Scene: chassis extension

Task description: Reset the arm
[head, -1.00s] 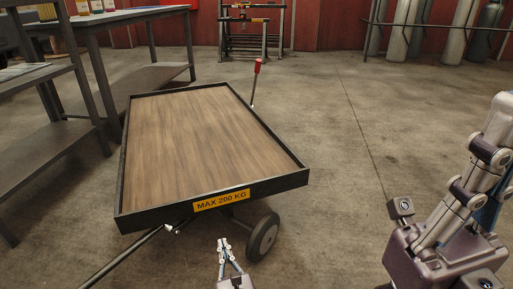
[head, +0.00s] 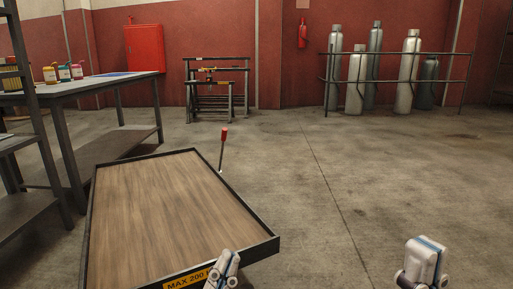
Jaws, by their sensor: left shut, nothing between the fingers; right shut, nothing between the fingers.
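My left gripper (head: 224,266) shows at the bottom of the head view, in front of the trolley's near edge and partly covering its yellow label. Its fingers are together and hold nothing. My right gripper (head: 425,259) is at the bottom right, over bare floor, with its fingers shut and empty. The lower parts of both arms are out of view.
A flat trolley (head: 264,248) with an empty wooden deck stands in front at the left. Workbenches with several cans (head: 64,73) are at the left. Gas cylinders (head: 409,70) stand behind a rail at the back right. Floor (head: 330,200) right of the trolley is clear.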

